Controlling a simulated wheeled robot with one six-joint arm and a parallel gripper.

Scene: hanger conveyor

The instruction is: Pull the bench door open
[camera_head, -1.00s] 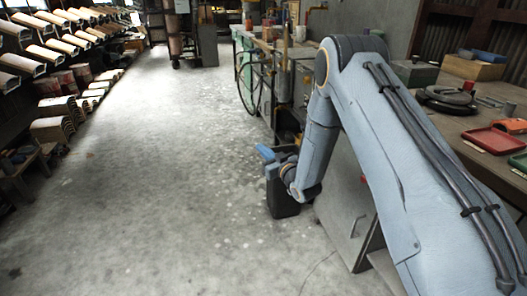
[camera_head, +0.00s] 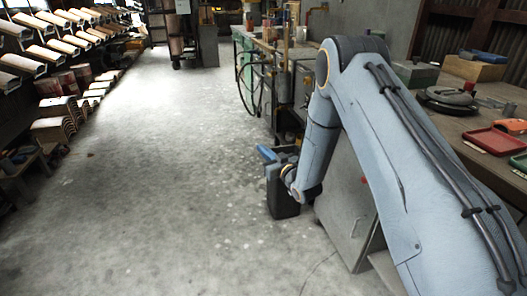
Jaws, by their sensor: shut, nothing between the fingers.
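The bench door (camera_head: 346,212) is a grey panel on the front of the bench at the right, low near the floor. My gripper (camera_head: 284,201), a dark block at the end of my blue-grey arm, hangs left of the door, apart from the handle in the picture. It is shut and empty; its fingertips are hard to make out.
The bench top (camera_head: 440,130) holds a red tray (camera_head: 493,140), a black round object (camera_head: 449,97) and boxes. A dark wheel-like hoop (camera_head: 248,84) stands farther along the bench. Racks of pale pieces (camera_head: 62,48) line the left. The concrete floor (camera_head: 140,180) between is clear.

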